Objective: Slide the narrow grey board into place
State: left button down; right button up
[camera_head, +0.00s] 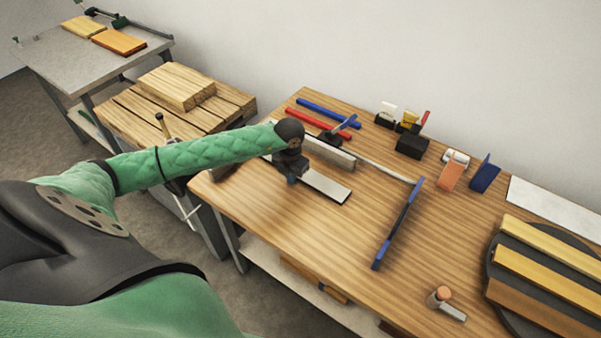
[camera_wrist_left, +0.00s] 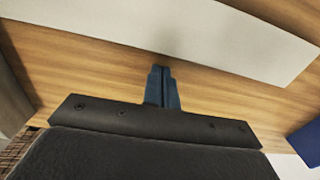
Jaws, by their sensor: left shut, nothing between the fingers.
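The narrow grey board (camera_head: 327,188) lies flat on the wooden workbench (camera_head: 330,245), its left part hidden behind my left gripper (camera_head: 291,180). A long pale board face crosses the top of the left wrist view (camera_wrist_left: 190,30), probably the same board. My left gripper's blue fingers, also in the left wrist view (camera_wrist_left: 163,72), are shut together with nothing between them. They point at the bench just short of the pale board; whether they touch it I cannot tell. A grey upright bar (camera_head: 332,153) stands behind the board. My right gripper is not in view.
A blue-ended dark bar (camera_head: 398,224) lies to the right on the bench. Red (camera_head: 312,122) and blue (camera_head: 328,113) rods lie at the back. A round dark stand with wooden slats (camera_head: 548,262) fills the right. The front middle of the bench is clear.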

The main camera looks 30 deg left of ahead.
pick_arm(q)
jog(key=shift+w, duration=0.1)
jog(key=shift+w, duration=0.1)
jog(key=shift+w+d+b, duration=0.15)
jog(key=shift+w+b, duration=0.85)
jog(key=shift+w, duration=1)
jog(key=shift+w+d+b, duration=0.15)
jog(key=shift+w+b, duration=0.85)
jog(key=shift+w, duration=0.95)
jog(key=shift+s, duration=0.1)
jog(key=shift+s, duration=0.95)
jog(key=shift+r+p, duration=1.15)
jog(key=shift+r, duration=1.85)
jog(key=shift+f, duration=0.1)
